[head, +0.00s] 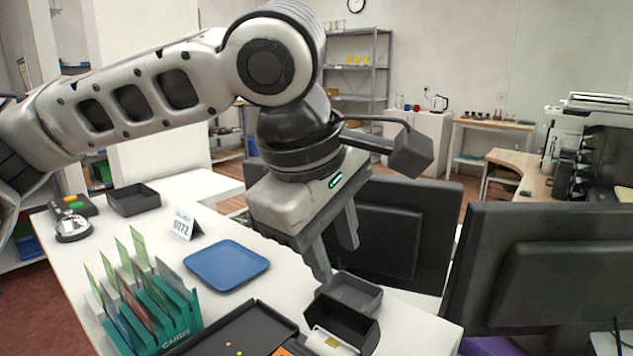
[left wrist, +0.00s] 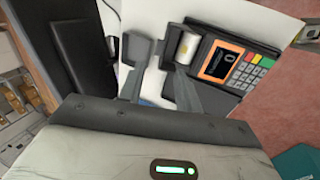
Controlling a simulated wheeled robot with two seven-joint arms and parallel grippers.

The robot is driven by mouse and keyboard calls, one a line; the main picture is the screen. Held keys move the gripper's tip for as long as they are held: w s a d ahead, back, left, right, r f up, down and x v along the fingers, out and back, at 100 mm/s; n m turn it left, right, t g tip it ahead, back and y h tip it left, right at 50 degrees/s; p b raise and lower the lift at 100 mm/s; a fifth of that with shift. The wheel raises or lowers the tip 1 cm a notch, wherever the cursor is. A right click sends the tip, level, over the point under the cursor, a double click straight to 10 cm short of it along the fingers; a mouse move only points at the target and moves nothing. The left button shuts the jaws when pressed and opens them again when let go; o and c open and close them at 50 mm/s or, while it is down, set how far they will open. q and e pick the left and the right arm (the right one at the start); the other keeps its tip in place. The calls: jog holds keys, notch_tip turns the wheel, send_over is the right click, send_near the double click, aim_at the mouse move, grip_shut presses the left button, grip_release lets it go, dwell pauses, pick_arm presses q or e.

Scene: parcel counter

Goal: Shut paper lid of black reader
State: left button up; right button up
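The black reader (left wrist: 246,42) shows in the left wrist view with an orange screen, a keypad and a white paper roll (left wrist: 186,47) lying bare in its bay. The roll also shows in the head view (head: 326,341), at the bottom edge, where most of the reader is cut off. The paper lid (left wrist: 139,50) stands open beyond the roll; it is the grey panel in the head view (head: 350,290). My left gripper (head: 338,264) is above and behind the lid, fingers apart and empty; whether a finger touches the lid cannot be told. My right gripper is out of view.
A blue tray (head: 227,265), a number sign (head: 185,223) and a teal card rack (head: 165,328) stand on the white counter left of the reader. A black tray (head: 235,335) lies close by. Dark monitors (head: 390,240) stand behind the counter.

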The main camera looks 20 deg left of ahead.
pick_arm(q)
jog(key=v, duration=0.8)
jog(key=shift+r, duration=0.25)
